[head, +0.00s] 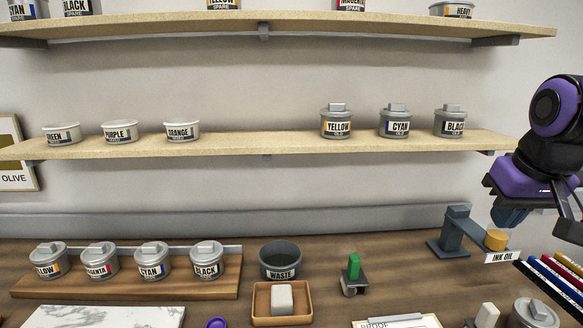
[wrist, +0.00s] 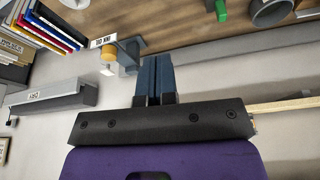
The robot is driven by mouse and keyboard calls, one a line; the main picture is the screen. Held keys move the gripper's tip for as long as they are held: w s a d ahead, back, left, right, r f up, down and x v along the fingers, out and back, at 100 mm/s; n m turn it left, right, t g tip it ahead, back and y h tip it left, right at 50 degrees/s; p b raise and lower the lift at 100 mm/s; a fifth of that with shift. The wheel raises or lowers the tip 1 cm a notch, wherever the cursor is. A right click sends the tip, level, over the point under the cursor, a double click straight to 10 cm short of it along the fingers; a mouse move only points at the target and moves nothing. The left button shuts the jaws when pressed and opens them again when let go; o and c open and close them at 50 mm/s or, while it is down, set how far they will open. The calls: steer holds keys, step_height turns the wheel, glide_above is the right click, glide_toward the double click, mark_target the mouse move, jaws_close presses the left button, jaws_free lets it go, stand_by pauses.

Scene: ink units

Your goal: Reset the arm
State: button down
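My gripper (head: 508,220) is at the right of the head view, in the air above the ink oil stand. Its purple and black arm comes in from the right edge. In the wrist view my gripper (wrist: 156,60) shows two blue fingers side by side, pressed together or nearly so, with nothing seen between them. The fingertips are apart from the stand and the bench in both views.
The ink oil stand (head: 457,232) is just left of my gripper. Below lie coloured books (head: 556,284) and a lidded tin (head: 535,313). The middle shelf (head: 265,145) holds several tubs and tins. A waste pot (head: 281,262) and wooden tray (head: 282,319) stand mid-bench.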

steer(key=s+a+r+n+t, duration=0.1)
steer(key=s+a+r, duration=0.1)
steer(key=s+a, duration=0.3)
steer(key=shift+s+a+r+n+y, duration=0.25)
steer(key=shift+s+a+n+y, duration=0.05)
steer(key=shift+s, duration=0.8)
